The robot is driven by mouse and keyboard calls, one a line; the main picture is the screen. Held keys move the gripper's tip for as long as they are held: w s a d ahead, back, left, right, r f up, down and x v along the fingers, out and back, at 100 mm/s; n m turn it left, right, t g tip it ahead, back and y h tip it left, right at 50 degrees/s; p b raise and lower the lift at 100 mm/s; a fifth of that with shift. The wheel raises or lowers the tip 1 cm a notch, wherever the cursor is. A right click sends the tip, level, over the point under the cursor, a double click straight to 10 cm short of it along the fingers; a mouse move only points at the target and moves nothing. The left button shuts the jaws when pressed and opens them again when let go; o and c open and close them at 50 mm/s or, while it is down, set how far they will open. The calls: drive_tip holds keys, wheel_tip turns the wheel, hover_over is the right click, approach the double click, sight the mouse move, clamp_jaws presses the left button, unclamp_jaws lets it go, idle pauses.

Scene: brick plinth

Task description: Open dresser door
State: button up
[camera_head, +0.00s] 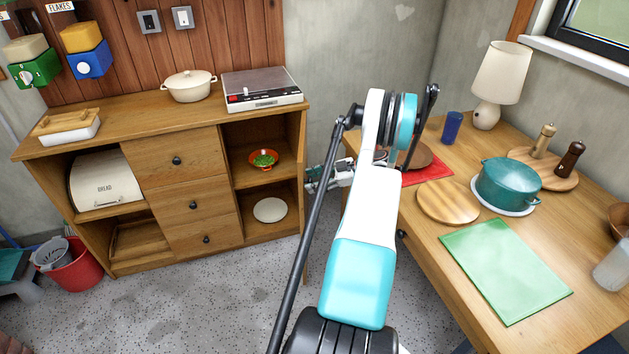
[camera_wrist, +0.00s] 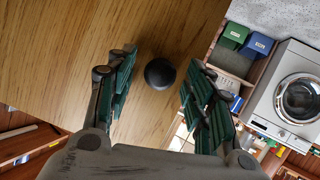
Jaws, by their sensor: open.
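The wooden dresser (camera_head: 187,228) stands against the wall at left in the head view. Its right compartment is uncovered. A narrow wooden strip at its right front appears to be the dresser door (camera_head: 305,262), swung out and seen nearly edge-on. In the wrist view, a wooden panel, apparently this door (camera_wrist: 50,60), fills the left and middle. Its round black knob (camera_wrist: 160,74) lies between the spread fingers of my gripper (camera_wrist: 162,62), with gaps on both sides. My gripper (camera_head: 322,178) is open beside the dresser's right side, partly hidden by my arm in the head view.
A red bowl (camera_head: 264,159) and a plate (camera_head: 270,210) sit in the right compartment. A table (camera_head: 420,243) with a teal pot (camera_head: 508,184) and a green mat (camera_head: 505,270) stands close at right.

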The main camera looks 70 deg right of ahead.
drive_tip(key=shift+r, duration=0.1)
wheel_tip(320, 180, up, 10)
idle(0.4)
